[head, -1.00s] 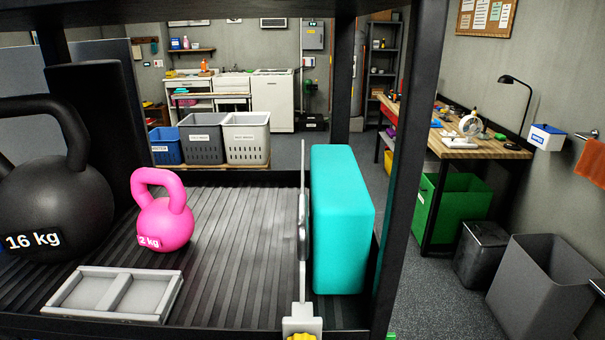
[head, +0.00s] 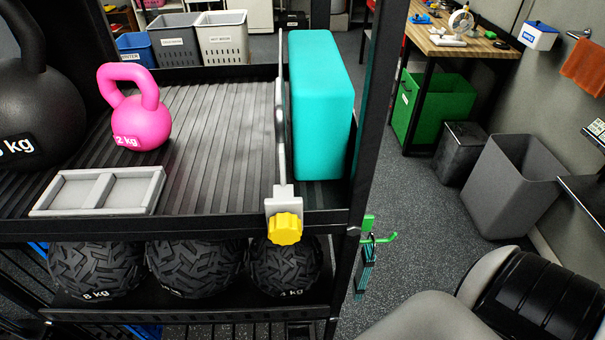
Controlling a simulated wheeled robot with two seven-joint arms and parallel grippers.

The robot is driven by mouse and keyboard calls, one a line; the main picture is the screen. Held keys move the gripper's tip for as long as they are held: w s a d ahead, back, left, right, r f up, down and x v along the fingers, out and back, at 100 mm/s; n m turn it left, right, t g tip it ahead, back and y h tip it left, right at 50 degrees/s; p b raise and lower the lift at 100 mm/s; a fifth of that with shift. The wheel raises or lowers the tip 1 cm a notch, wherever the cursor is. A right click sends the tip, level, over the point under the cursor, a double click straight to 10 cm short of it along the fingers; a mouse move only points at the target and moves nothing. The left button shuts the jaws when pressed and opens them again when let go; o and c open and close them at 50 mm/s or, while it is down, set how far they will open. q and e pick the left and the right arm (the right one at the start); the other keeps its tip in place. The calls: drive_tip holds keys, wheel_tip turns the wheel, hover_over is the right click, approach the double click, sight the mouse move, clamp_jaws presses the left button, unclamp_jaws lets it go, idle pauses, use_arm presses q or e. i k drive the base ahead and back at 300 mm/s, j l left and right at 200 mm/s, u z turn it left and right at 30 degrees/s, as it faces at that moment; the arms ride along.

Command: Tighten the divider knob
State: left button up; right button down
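The yellow divider knob (head: 284,229) sits at the front edge of the rack shelf, on a light grey clamp block (head: 283,200). The thin upright divider (head: 281,120) runs back from the clamp, seen nearly edge-on. A teal foam block (head: 322,110) stands just right of the divider. Whether the knob is loose or tight cannot be told. Neither of my grippers is in view, and nothing touches the knob. A grey and black link at the lower right looks like my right arm.
On the shelf (head: 215,130), a pink kettlebell (head: 140,120), a black kettlebell (head: 40,105) and a grey tray (head: 98,210) stand left of the divider. Tyre-tread balls (head: 195,268) lie below. A black post and a green hook (head: 385,238) are right of the knob.

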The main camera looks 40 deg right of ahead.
sight(285, 229)
drive_tip(key=z, duration=0.9)
